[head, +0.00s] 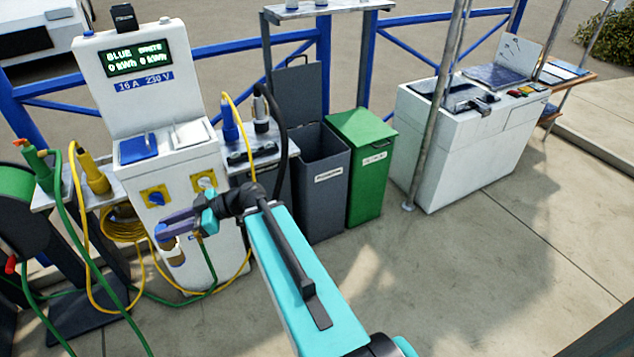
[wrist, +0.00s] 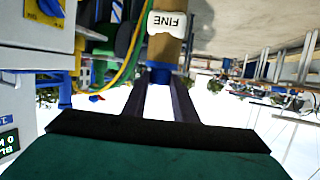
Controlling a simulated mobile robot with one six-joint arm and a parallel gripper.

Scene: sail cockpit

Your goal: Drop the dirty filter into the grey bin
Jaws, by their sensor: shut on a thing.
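My gripper (head: 162,232) is shut on the filter (head: 172,250), in front of the white power post. The filter is a tan cylinder with a blue end and a white label. In the wrist view the filter (wrist: 168,50) extends beyond my fingertips (wrist: 160,82), its label reads "FINE", and the fingers hold its blue end. The grey bin (head: 320,195) stands right of the post, its lid raised at the back and its mouth open. My gripper is left of the bin and apart from it. The bin's label is too small to read.
A green bin (head: 362,170) with a shut lid stands right against the grey bin. The white power post (head: 150,100) with yellow and green cables is at left. A small table with plugs (head: 262,150) stands between post and bin. The floor at right is clear.

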